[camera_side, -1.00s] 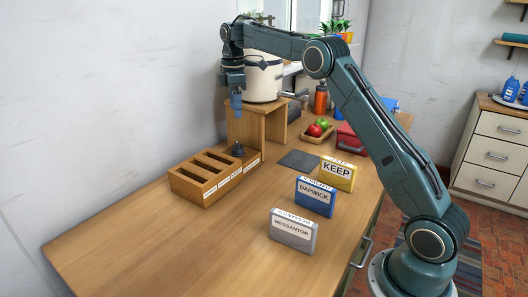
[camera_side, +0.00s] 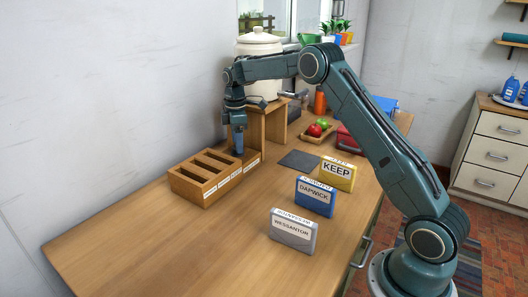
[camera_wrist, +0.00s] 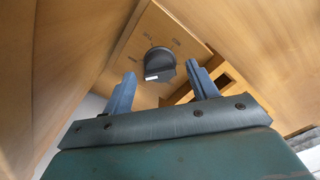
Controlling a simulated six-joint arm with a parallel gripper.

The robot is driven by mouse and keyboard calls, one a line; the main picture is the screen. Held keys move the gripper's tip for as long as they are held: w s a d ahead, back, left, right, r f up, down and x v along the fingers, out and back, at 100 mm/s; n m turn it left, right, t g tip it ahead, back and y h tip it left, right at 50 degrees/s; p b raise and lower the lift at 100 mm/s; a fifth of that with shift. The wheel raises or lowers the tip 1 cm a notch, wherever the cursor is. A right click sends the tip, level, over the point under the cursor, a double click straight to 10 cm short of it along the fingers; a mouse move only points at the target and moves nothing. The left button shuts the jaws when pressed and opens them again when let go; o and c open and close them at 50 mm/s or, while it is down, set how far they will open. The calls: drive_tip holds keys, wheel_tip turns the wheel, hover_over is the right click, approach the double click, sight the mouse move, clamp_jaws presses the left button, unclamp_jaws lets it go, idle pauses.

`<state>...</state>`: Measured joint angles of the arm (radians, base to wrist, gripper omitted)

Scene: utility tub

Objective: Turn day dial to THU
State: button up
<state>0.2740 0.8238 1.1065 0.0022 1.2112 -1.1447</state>
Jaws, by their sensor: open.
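The dark round day dial (camera_wrist: 159,60) is mounted on a wooden panel (camera_wrist: 150,22) in the wrist view. It has a small white mark on its edge nearest my gripper. Small day labels are printed around it, too small to read surely. My gripper (camera_wrist: 160,70) is open, with one blue finger on each side of the dial and a gap between fingers and knob. In the side view my gripper (camera_side: 238,150) points down at the right end of the slotted wooden box (camera_side: 205,190) and hides the dial there.
A wooden stand (camera_side: 275,125) with a white lidded crock (camera_side: 259,45) rises just behind my gripper. Grey (camera_side: 293,232), blue (camera_side: 315,198) and yellow (camera_side: 338,174) boxes stand to the right, near a dark mat (camera_side: 299,160). The front left tabletop is clear.

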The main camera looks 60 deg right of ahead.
drive_tip(key=shift+f, duration=0.95)
drive_tip(key=shift+c, duration=0.5)
drive_tip(key=c, duration=0.9)
